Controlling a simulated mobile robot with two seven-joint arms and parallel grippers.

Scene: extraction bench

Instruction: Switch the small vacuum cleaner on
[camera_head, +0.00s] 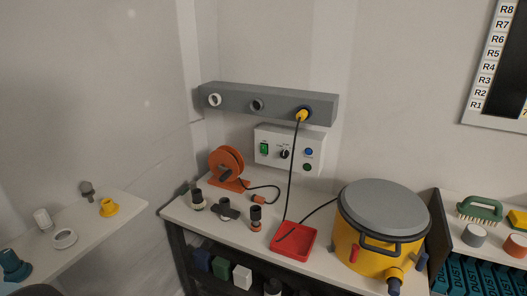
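A yellow drum-shaped vacuum cleaner (360,247) with a grey lid (384,207) stands at the right end of the white bench. A dark handle, a small red part (354,254) and a yellow-and-dark port (394,282) show on its front; I cannot tell whether the red part is a switch. A white control box (273,161) on the wall has a green switch (264,148), a black dial (285,154), a blue button (309,152) and a dark green button (307,167). Neither of my grippers is in view.
An orange reel (226,164) and several dark-topped fittings stand left on the bench. Side shelves hold a green brush (481,209) and a yellow piece (108,208).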

